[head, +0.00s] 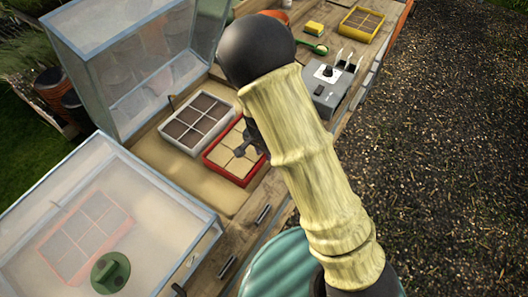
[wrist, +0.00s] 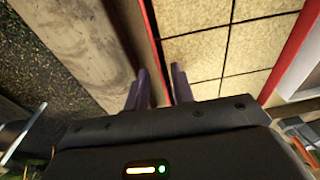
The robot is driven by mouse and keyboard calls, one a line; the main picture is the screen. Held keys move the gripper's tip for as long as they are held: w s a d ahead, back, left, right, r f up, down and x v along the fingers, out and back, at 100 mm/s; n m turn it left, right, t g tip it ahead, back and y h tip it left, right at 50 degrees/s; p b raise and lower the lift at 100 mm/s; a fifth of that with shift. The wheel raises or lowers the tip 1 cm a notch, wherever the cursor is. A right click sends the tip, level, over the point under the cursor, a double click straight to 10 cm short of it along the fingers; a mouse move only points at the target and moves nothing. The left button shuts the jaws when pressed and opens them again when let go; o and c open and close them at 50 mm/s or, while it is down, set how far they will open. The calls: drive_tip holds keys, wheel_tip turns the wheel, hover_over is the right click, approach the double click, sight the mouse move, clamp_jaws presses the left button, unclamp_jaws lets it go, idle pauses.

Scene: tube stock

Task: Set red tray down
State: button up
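The red tray (head: 231,175) has a tan, gridded fill. In the head view it lies on a sandy surface, right of a grey tray, its right side partly hidden by my arm. In the wrist view its red rim (wrist: 152,36) runs down between the fingers. My gripper (wrist: 162,80) is at this near rim, with a finger on each side. A gap shows between the fingers and the rim. In the head view the gripper (head: 249,143) shows dark and small at the tray's right edge. A second red-rimmed tray (head: 86,236) shows through a glass lid at lower left.
A grey tray (head: 198,122) of dark soil adjoins the red tray. Glass lids (head: 140,60) stand behind and at left. A grey box (head: 331,84), green brush (head: 313,46), yellow sponge (head: 315,28) and yellow tray (head: 361,23) stand farther along the bench.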

wheel_tip(320, 180, up, 11)
drive_tip(key=s, duration=0.1)
drive_tip(key=shift+s+a+r, duration=0.15)
drive_tip(key=shift+a+r, duration=0.05)
drive_tip(key=shift+a, duration=0.05)
idle(0.7)
drive_tip(key=s+d+r+n, duration=0.3)
drive_tip(key=s+d, duration=0.2)
drive_tip(key=d, duration=0.4)
drive_tip(key=s+d+r+n+t, duration=0.1)
drive_tip(key=s+d+r+n, duration=0.2)
drive_tip(key=d, duration=0.6)
drive_tip(key=shift+s+d+r+y, duration=0.25)
drive_tip(key=shift+s+r, duration=0.2)
drive_tip(key=shift+s, duration=0.75)
drive_tip(key=shift+o, duration=1.1)
